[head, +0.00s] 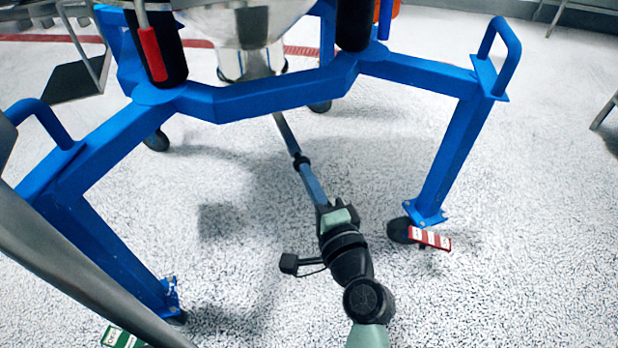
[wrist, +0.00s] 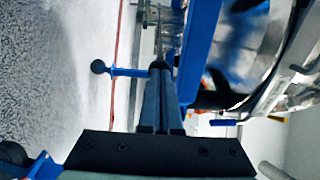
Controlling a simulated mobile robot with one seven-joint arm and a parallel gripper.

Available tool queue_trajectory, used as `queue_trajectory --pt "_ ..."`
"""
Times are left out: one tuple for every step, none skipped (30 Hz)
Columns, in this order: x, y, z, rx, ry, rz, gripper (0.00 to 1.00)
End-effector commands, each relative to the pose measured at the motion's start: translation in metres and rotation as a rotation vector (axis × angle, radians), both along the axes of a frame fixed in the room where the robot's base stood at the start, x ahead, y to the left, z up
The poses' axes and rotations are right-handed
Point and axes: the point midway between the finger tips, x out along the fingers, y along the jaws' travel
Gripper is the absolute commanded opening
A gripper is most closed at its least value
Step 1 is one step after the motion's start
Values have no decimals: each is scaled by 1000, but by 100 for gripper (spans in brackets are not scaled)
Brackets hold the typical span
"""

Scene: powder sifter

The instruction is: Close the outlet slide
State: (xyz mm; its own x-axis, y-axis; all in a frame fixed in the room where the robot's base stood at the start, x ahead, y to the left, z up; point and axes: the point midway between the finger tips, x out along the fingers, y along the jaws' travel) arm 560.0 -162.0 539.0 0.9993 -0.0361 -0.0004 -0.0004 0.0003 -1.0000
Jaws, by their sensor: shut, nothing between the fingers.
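My gripper (head: 304,169) is shut and empty, its long blue-grey fingers pointing up and away beneath the blue frame. In the wrist view my gripper (wrist: 160,82) shows its fingers side by side. A dark knob (head: 300,160) lies at the fingertips, with a grey rod (head: 285,132) running beyond it under the frame. The knob also shows in the wrist view (wrist: 159,66). It seems to be the outlet slide's handle; whether the fingers touch it, I cannot tell. The steel outlet (head: 248,62) is above, and the slide plate itself is hidden.
The blue frame (head: 260,98) crosses above my gripper, with a right leg (head: 447,165) and a left leg (head: 105,245) on casters. A red-and-white caster pedal (head: 430,239) sticks out at the right leg. The floor between the legs is clear.

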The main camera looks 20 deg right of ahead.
Motion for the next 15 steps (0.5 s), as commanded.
queue_trajectory --pt "0 0 0 0 0 0 0" --pt "0 0 0 0 0 0 0" --pt "0 0 0 0 0 0 0" --pt "0 0 0 0 0 0 0" --pt "0 0 0 0 0 0 0" --pt "1 0 0 0 0 1 0" --pt "3 0 0 0 -1 1 0" --pt "5 0 1 -1 -2 1 0" --pt "10 0 1 0 -2 2 0" --pt "15 0 0 0 -1 3 0" --pt "21 0 1 0 -3 4 0" --pt "29 -1 1 -1 -3 3 0" --pt "36 -1 1 -2 -2 3 0" --pt "43 -1 1 -3 -2 4 0" --pt "52 -1 0 -2 -3 4 0"
